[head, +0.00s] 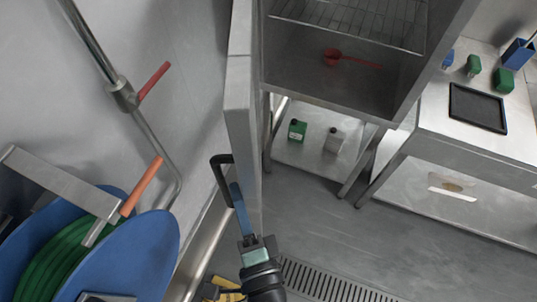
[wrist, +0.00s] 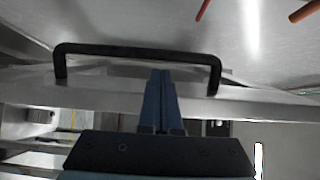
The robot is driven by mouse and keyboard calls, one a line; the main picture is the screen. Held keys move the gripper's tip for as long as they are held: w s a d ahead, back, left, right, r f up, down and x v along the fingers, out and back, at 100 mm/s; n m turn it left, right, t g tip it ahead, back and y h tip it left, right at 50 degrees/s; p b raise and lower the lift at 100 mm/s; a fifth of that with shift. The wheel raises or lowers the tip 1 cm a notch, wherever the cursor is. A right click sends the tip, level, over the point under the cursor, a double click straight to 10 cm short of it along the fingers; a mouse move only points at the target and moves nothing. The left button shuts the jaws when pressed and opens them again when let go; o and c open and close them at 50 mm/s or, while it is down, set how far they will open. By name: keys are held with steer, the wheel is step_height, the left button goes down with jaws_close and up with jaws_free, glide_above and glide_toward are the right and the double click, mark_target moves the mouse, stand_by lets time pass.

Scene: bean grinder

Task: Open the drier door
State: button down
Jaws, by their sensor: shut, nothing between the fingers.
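The drier is a grey metal cabinet whose door (head: 240,115) stands swung out to the left, seen nearly edge-on in the head view. The drier's interior (head: 300,60) is exposed. A black bar handle (head: 219,175) is on the door's left face, and it spans the upper wrist view (wrist: 135,48). My gripper (head: 236,188) has its blue fingers together and empty, close beside the handle and door. In the wrist view the fingertips (wrist: 161,75) lie between the handle's two legs, nearer the right leg. I cannot tell whether they touch the handle or door.
Inside the drier are a wire rack (head: 350,22) and a red scoop (head: 333,57). A blue hose reel (head: 140,255) and a wall pipe (head: 150,135) are at left. A steel counter (head: 470,140) stands at right. The floor (head: 330,220) before the drier is clear.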

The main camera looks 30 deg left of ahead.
steer(key=a, duration=0.1)
steer(key=s+a, duration=0.1)
steer(key=a, duration=0.1)
steer(key=s+a, duration=0.1)
steer(key=shift+a, duration=0.25)
stand_by(0.3)
